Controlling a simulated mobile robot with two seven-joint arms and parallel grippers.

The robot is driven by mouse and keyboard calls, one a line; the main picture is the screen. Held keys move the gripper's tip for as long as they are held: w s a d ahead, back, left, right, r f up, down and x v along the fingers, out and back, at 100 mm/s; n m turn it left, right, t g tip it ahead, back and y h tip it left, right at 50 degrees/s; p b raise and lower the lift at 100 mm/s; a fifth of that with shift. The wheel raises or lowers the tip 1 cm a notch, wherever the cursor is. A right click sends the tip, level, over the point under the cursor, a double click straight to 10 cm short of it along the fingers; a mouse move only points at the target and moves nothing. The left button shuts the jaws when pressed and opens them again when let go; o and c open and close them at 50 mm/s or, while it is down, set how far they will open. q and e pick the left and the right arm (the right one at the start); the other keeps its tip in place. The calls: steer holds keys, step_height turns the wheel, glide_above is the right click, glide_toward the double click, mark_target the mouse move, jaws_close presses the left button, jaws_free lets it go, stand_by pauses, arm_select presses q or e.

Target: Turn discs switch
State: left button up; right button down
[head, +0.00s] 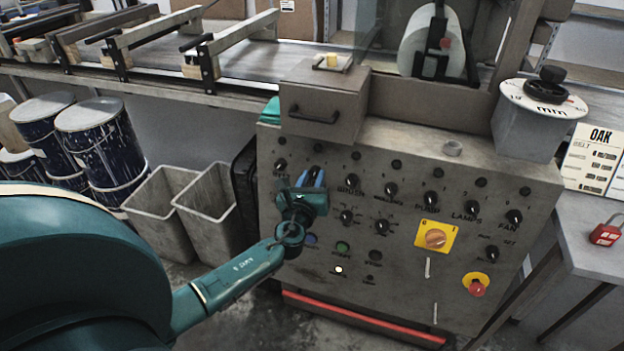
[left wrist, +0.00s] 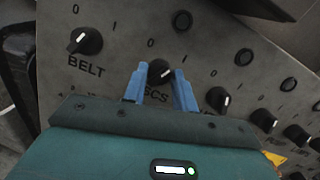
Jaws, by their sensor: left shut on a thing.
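The discs switch (left wrist: 160,72) is a round black knob with a pale pointer mark, on the grey control panel (head: 400,280). Its label is partly hidden by my gripper; only its last letters show. My left gripper (head: 313,178) is at the upper left of the panel. In the left wrist view its two blue fingers (left wrist: 160,82) stand on either side of the knob, shut on it. A 0 and a 1 are printed above the knob. In the head view my gripper mostly covers the knob. My right gripper is not in view.
The belt knob (left wrist: 86,40) is left of the discs knob; another black knob (left wrist: 218,98) is close on the right. A yellow-plated rotary switch (head: 434,238) and a red emergency button (head: 476,287) are further right. A drawer box (head: 323,100) with a handle juts out above.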

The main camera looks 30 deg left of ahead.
arm_select(q)
steer(key=n+g+y, duration=0.1)
steer(key=n, duration=0.5)
steer(key=shift+r, duration=0.1)
steer(key=n+g, duration=0.1)
steer(key=n, duration=0.5)
steer(key=shift+p, duration=0.4)
steer(key=o, duration=1)
steer(key=shift+c, duration=0.2)
steer(key=v, duration=1.3)
steer(key=shift+r+p, duration=0.3)
steer(key=shift+p, duration=0.05)
steer(key=shift+d, duration=0.15)
